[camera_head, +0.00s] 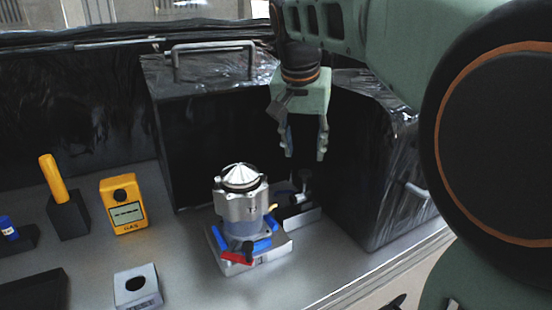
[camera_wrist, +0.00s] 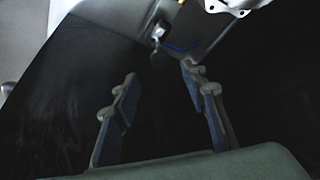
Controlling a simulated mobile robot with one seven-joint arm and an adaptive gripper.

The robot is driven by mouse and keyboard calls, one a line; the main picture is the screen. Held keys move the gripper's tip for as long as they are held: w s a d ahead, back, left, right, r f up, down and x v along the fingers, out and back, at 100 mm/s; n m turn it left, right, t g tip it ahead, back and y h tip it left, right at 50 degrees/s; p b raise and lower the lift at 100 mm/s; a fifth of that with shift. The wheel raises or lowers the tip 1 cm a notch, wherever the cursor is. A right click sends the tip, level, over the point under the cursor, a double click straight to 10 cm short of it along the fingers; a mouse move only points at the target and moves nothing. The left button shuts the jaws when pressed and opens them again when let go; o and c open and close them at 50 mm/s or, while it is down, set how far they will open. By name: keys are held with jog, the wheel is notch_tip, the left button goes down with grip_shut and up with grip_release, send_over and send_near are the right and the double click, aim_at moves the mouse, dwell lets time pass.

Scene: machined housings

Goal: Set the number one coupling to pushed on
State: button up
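A silver machined housing (camera_head: 241,205) with a conical top stands upright on a blue-cornered fixture (camera_head: 262,246) with a red lever (camera_head: 237,258) at its front. A small dark fitting with a round knob (camera_head: 303,188) stands just right of the housing on a metal block; it may be the coupling, but no number is readable. My gripper (camera_head: 305,155) hangs above and behind this fitting, pointing down, apart from it. Its fingers are spread and empty. In the wrist view, my gripper (camera_wrist: 160,95) shows a dark gap, with a small metal fitting (camera_wrist: 160,32) beyond it and part of the housing (camera_wrist: 238,5) at the top edge.
A black wrapped box with a handle (camera_head: 215,47) stands behind the housing; another wrapped box (camera_head: 375,170) stands close right of my gripper.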

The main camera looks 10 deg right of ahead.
aim_at(304, 172)
jog(key=x, duration=0.7)
grip_shut()
jog(key=shift+a, duration=0.2)
